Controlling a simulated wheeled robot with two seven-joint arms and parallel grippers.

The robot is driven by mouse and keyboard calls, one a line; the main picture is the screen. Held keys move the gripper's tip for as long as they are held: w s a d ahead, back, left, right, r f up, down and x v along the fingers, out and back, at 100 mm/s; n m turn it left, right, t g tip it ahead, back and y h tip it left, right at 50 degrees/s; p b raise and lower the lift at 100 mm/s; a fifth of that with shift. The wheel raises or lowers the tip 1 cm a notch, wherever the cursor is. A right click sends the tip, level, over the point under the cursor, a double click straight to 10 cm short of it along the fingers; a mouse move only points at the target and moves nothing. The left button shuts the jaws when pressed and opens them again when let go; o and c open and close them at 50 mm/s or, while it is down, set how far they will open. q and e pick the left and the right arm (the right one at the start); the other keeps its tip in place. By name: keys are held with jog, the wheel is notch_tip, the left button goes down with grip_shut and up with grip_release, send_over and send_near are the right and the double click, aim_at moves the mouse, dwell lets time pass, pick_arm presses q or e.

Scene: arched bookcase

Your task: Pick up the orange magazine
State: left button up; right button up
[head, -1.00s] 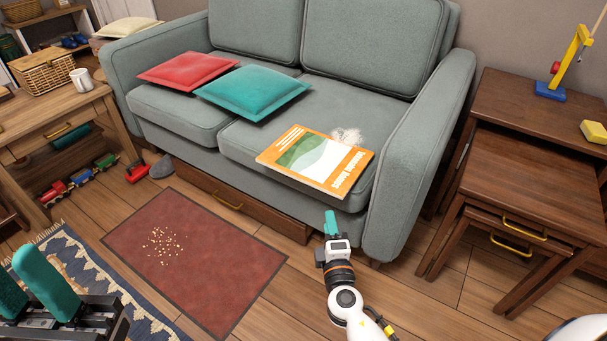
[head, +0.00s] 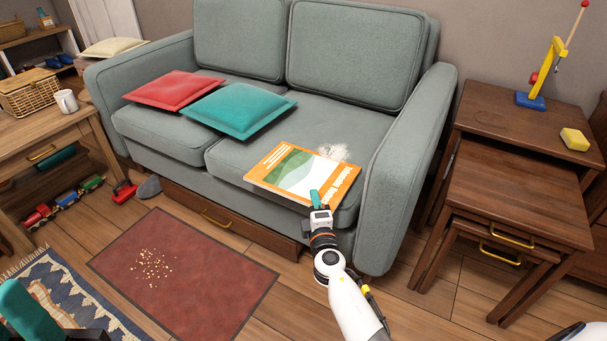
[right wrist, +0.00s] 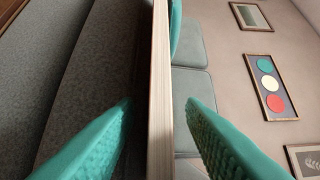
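The orange magazine (head: 270,171), with a green and white cover, lies flat on the right seat of the grey sofa, its front edge at the cushion's front. My right gripper (head: 315,198) is at the magazine's front right corner. In the right wrist view, the magazine's page edge (right wrist: 160,95) stands between the two teal fingers of the open right gripper (right wrist: 158,108), with a gap on each side. My left gripper (head: 18,308) shows only in part at the lower left corner of the head view; its opening cannot be judged.
Teal (head: 238,110) and red (head: 172,90) cushions lie on the sofa (head: 190,135) left of the magazine. A white powdery patch (head: 333,152) is behind it. The sofa's right armrest (head: 412,150) rises close to my right arm. Nesting tables (head: 520,190) stand further right.

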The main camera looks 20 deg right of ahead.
grip_shut()
